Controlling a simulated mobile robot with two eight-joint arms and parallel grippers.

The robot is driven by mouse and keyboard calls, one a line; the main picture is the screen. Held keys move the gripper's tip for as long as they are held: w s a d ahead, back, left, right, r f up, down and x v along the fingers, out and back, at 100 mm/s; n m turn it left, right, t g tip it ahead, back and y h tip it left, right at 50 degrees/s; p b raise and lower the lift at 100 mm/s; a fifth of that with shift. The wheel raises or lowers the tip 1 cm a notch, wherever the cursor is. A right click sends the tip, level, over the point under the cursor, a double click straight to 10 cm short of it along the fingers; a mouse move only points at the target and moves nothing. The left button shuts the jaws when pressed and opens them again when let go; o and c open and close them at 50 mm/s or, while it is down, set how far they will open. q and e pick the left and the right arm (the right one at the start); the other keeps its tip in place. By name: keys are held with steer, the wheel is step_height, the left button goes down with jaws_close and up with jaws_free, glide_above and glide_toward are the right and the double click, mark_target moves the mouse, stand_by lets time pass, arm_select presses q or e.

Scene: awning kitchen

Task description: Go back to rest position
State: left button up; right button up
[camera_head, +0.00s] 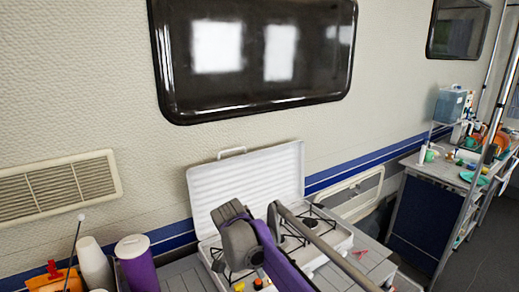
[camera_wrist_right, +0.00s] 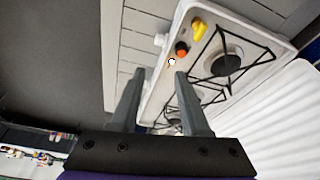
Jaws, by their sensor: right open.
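My right gripper (camera_wrist_right: 159,74) is open and empty in the right wrist view, with its two grey fingers apart. It is over the front edge of a white gas stove (camera_wrist_right: 150,118), near the knobs. In the head view my purple and grey right arm reaches over the stove (camera_head: 340,240), and its fingers cannot be made out there. My left gripper is not in view.
The stove's white lid (camera_head: 245,180) stands open against the wall. Burner grates (camera_wrist_right: 228,62) and a yellow knob (camera_wrist_right: 199,29) are close to the fingers. A purple cylinder (camera_head: 137,265) and white cups (camera_head: 95,262) stand left. A cluttered shelf unit (camera_head: 435,205) is far right.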

steer(key=s+d+n+t+y, duration=0.15)
steer(key=s+d+n, duration=0.35)
steer(key=s+d, duration=0.85)
steer(key=s+d+f+n+t, duration=0.1)
steer(key=s+d+f+n, duration=0.1)
steer(key=s, duration=0.5)
steer(key=s+d+f+n+y, duration=0.1)
steer(key=s+d+f, duration=0.3)
steer(key=s+f, duration=0.2)
steer(key=shift+s+d+f+n+t, duration=0.15)
steer(key=shift+s+f+n+t, duration=0.2)
steer(key=shift+s+f+n, duration=0.1)
